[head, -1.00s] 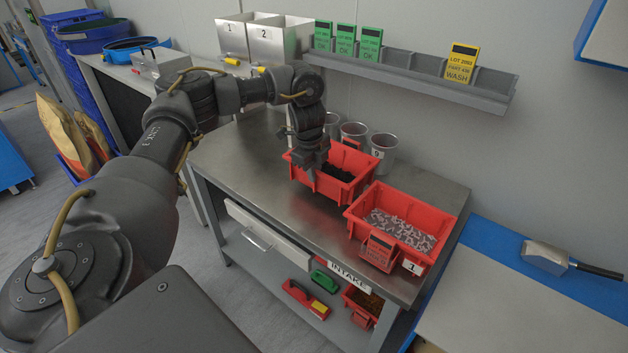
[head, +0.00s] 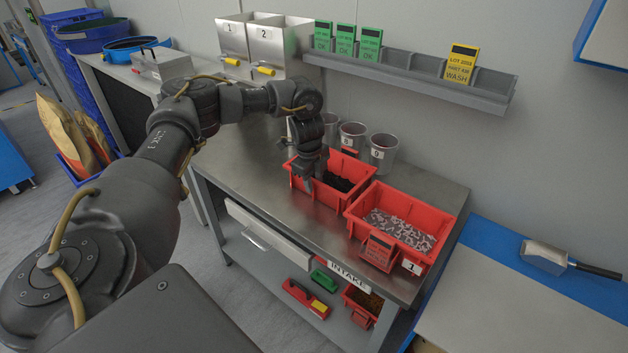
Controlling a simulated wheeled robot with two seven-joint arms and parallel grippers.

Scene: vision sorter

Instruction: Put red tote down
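A red tote (head: 334,200) with dark contents is at the middle of the steel table (head: 265,185), in front of several metal cups. My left gripper (head: 307,182) points down at the tote's near-left wall and appears shut on its rim. The fingertips are small and dark, partly lost against the tote. The tote looks level and at or very near the tabletop; I cannot tell whether its base touches. A second red tote (head: 350,222), with grey pieces and a tag marked 1, stands just right of it. My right gripper is not in view.
Metal cups (head: 383,155) stand close behind the tote. A grey rack (head: 400,75) with green and yellow cards hangs on the wall above. Two metal bins (head: 268,45) are at the back left. The table is bare at the left front.

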